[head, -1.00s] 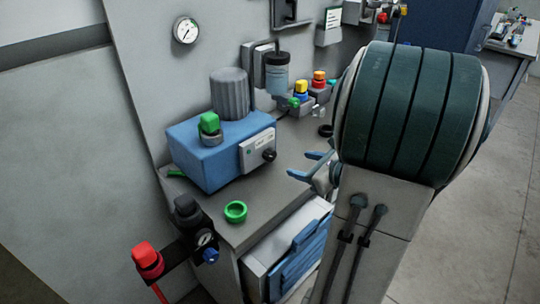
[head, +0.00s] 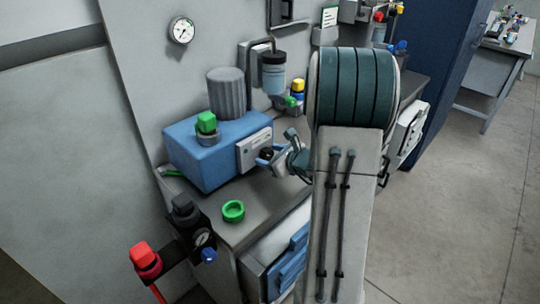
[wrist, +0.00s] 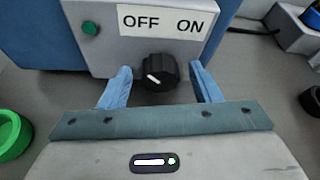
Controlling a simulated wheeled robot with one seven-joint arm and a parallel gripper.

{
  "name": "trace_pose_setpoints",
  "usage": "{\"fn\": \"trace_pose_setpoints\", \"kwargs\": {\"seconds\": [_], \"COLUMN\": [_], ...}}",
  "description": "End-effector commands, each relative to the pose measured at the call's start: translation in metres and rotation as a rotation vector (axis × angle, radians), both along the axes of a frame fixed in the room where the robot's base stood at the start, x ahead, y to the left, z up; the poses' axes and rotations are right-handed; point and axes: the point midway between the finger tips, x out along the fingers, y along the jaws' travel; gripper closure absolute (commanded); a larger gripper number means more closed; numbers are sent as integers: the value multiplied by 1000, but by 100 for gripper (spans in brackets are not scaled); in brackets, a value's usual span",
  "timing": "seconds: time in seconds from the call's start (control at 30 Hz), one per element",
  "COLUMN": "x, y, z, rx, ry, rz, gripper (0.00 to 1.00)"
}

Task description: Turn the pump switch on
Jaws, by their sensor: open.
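The pump switch is a round black knob (wrist: 158,72) on a light grey panel (wrist: 105,50) below a label (wrist: 163,22) reading OFF and ON. A short white mark on the knob slants up to the left, toward the OFF side. My gripper (wrist: 160,72) is open, with one blue finger on each side of the knob. A gap shows between the knob and each finger. In the head view my gripper (head: 268,162) is at the panel on the front of the blue pump box (head: 205,155) and partly hides the knob.
A green button (wrist: 90,28) sits left of the knob on the panel. A green ring (head: 233,211) lies on the bench. A red-knobbed valve and regulator (head: 205,240) stand at the front left. A pressure gauge (head: 182,30) is on the wall.

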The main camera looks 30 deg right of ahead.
Motion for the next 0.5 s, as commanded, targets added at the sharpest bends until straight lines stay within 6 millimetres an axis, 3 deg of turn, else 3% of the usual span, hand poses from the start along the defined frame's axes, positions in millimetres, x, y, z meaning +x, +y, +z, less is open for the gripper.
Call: {"fn": "trace_pose_setpoints", "kwargs": {"seconds": [0.23,0.4,0.5], "x": [1,0,0], "y": [0,0,0], "z": [0,0,0], "rx": [-1,-1,0], "ry": [0,0,0], "rz": [0,1,1], "gripper": [45,87,87]}}
